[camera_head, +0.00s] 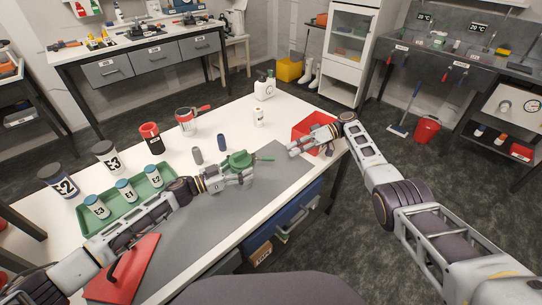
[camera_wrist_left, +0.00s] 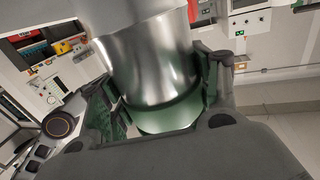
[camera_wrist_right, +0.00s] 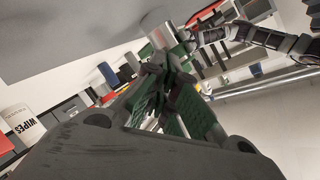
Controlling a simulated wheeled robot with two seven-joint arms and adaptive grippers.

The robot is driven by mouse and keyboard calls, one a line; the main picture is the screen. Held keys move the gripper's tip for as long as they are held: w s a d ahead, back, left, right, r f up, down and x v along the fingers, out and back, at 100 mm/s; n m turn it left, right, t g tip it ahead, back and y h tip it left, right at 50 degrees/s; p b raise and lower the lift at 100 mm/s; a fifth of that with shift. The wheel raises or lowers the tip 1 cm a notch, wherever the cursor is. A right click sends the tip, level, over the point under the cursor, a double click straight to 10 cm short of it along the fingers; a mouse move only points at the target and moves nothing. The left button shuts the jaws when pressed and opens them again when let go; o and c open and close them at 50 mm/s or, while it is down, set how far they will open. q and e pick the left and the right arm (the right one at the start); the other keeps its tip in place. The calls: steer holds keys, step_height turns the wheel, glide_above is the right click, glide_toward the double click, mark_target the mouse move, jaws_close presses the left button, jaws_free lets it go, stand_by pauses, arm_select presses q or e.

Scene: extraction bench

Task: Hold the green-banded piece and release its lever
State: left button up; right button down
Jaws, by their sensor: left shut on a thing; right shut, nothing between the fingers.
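The green-banded piece (camera_head: 238,160) is at the middle of the bench, with a green lever (camera_head: 265,157) pointing right. My left gripper (camera_head: 245,178) is shut on it. In the left wrist view its shiny metal body (camera_wrist_left: 150,60) and green band (camera_wrist_left: 165,116) sit between the fingers. My right gripper (camera_head: 292,150) is shut and empty, apart from the piece and to the right of the lever, near the red bin. In the right wrist view its closed fingertips (camera_wrist_right: 160,65) point towards the metal piece (camera_wrist_right: 157,28). The lever's far side cannot be made out.
A red bin (camera_head: 308,124) stands behind my right gripper. A green tray (camera_head: 152,188) with small labelled jars is at left. A red-handled metal piece (camera_head: 187,122) and two small cylinders (camera_head: 197,155) stand behind my left gripper. The grey mat (camera_head: 210,222) in front is mostly clear.

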steer(key=s+a+r+n+t+h, duration=0.2)
steer(key=s+r+n+t+h, duration=0.2)
steer(key=s+r+n+t, duration=0.5)
steer(key=shift+s+r+n+h, duration=0.3)
steer(key=shift+s+r, duration=1)
steer(key=shift+s, duration=0.3)
stand_by(0.6)
steer(key=shift+w+a+f, duration=0.1)
steer(key=shift+a, duration=0.1)
glide_toward(258, 158)
steer(key=shift+x, duration=2)
